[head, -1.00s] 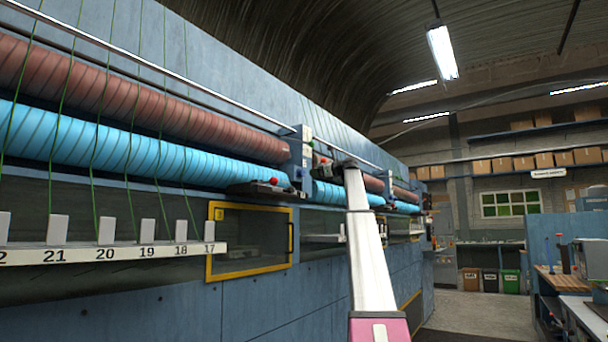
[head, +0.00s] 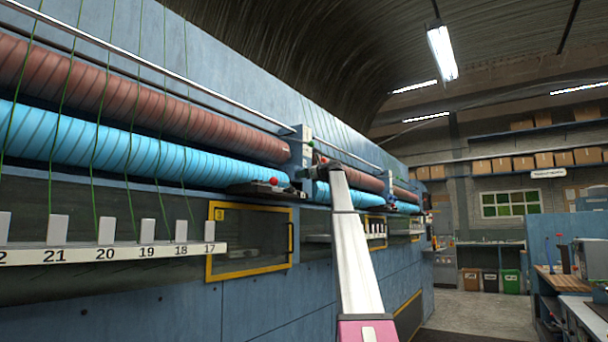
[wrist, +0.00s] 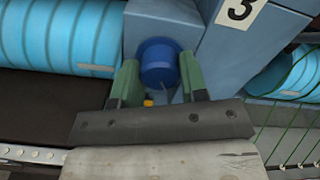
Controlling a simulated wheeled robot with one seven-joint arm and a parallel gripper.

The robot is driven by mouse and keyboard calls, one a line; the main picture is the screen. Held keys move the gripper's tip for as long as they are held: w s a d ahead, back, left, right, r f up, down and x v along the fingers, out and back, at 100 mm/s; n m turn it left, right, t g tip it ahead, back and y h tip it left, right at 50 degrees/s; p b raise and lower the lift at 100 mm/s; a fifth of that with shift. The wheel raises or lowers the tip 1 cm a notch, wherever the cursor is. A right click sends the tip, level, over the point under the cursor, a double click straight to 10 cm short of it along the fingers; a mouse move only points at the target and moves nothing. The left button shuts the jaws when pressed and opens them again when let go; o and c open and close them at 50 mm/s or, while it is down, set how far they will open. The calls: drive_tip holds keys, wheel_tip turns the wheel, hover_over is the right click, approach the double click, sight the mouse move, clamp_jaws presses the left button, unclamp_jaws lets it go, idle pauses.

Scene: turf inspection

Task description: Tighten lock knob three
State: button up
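Lock knob three (wrist: 158,66) is a round blue knob on the blue machine post, below and left of a white label with a black 3 (wrist: 240,9) in the wrist view. My gripper (wrist: 160,72) has its two green fingers on either side of the knob. The knob fills the gap and both fingers appear to touch it. In the head view my arm reaches up to the blue post (head: 300,150); the fingers and the knob are too small or hidden there.
A light blue roller (head: 140,155) and a red-brown roller (head: 140,98) run along the machine beside the post. A yellow-framed window (head: 250,240) lies below. Green yarns (wrist: 295,135) hang at right in the wrist view. The floor at right (head: 465,310) is clear.

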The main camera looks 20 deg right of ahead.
drive_tip(key=shift+n, duration=0.4)
drive_tip(key=shift+w+r+n, duration=0.1)
drive_tip(key=shift+r+n, duration=0.05)
drive_tip(key=shift+n, duration=7.1)
drive_tip(key=shift+r+n, duration=0.15)
drive_tip(key=shift+n, duration=7.1)
drive_tip(key=o, duration=0.9)
drive_tip(key=shift+f, duration=0.15)
drive_tip(key=shift+o, duration=0.2)
drive_tip(key=shift+d, duration=0.1)
